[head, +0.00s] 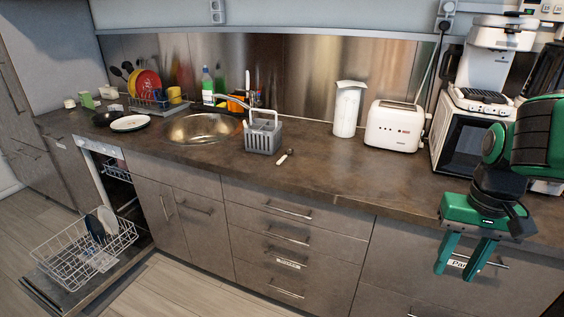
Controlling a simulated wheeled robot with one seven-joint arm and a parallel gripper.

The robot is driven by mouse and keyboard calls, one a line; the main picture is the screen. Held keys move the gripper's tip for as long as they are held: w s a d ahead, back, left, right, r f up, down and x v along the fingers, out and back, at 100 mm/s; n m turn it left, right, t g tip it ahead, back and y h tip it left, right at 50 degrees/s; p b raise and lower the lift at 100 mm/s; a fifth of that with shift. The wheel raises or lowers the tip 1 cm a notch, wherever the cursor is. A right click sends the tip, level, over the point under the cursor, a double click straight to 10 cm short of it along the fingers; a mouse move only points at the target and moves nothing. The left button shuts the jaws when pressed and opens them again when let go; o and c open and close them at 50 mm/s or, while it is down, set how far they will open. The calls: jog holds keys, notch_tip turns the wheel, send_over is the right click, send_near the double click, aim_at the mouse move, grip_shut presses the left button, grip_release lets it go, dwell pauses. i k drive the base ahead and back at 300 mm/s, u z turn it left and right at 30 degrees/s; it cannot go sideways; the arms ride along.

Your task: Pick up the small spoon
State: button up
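A small spoon (283,159) lies on the brown countertop (325,180), just right of a grey cutlery basket (263,137). It is small in the view, with a pale end and a darker end. My gripper (460,271) is at the far right, in front of the drawer fronts and well apart from the spoon. Its two green fingers point down and are spread, with nothing visible between them.
A white canister (347,108), a toaster (395,125) and a coffee machine over a microwave stand along the back right. A sink (202,128) and dish rack are at left. The dishwasher (75,262) is open at lower left. The counter front near the spoon is clear.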

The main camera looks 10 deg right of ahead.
aim_at(290, 150)
jog(key=u, duration=0.35)
jog(key=i, duration=1.25)
jog(key=z, duration=0.4)
